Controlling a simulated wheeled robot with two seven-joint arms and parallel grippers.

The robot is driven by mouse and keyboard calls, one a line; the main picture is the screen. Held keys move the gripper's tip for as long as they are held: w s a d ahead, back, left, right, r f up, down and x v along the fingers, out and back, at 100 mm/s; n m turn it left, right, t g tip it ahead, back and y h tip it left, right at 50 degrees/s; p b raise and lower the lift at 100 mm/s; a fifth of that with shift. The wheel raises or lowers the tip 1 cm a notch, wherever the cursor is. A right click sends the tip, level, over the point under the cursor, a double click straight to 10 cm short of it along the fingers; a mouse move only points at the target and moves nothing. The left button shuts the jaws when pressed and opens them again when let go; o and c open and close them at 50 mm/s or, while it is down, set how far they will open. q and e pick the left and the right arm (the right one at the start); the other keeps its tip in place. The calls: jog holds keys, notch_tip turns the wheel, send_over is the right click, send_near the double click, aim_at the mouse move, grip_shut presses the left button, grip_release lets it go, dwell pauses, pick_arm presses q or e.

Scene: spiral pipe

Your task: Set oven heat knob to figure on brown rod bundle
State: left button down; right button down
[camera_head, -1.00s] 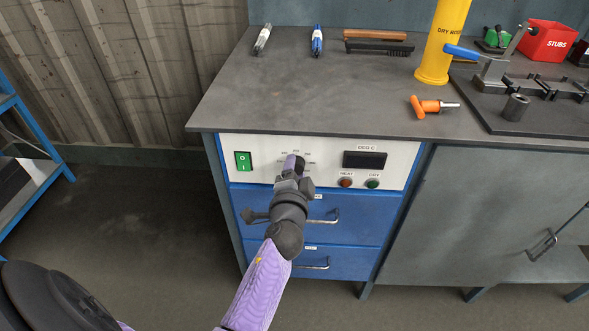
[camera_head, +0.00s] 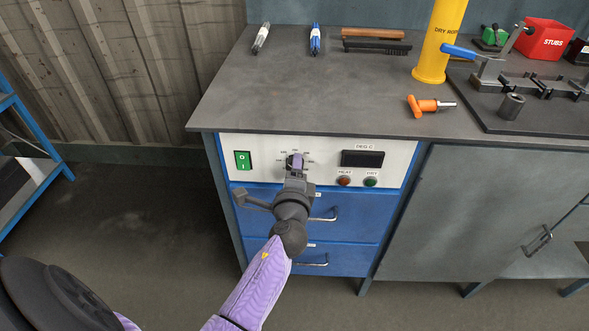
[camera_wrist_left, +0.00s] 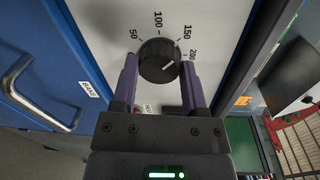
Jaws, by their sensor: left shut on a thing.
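The black heat knob (camera_wrist_left: 158,62) shows in the left wrist view on a white panel, ringed by figures including 50, 100, 150 and 200. Its white pointer slants towards the side of 150 and 200; I cannot tell the exact figure. My left gripper (camera_wrist_left: 158,80) is shut on the knob, a purple finger on each side. In the head view, the left gripper (camera_head: 295,165) covers most of the knob on the white oven panel (camera_head: 265,172). My right gripper is not in view.
The panel has a green switch (camera_head: 243,160), a dark display (camera_head: 362,158) and two round buttons. Blue drawers with handles (camera_head: 322,215) lie below. On the bench top are a grey item (camera_head: 261,38), a blue item (camera_head: 315,40), a brown bar (camera_head: 375,34) and an orange-handled tool (camera_head: 430,106).

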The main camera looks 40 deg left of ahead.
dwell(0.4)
pick_arm(q)
jog(key=shift+c, duration=1.2)
grip_release()
jog(key=shift+o, duration=0.7)
jog(key=p+v, duration=0.1)
jog(key=v, duration=0.9)
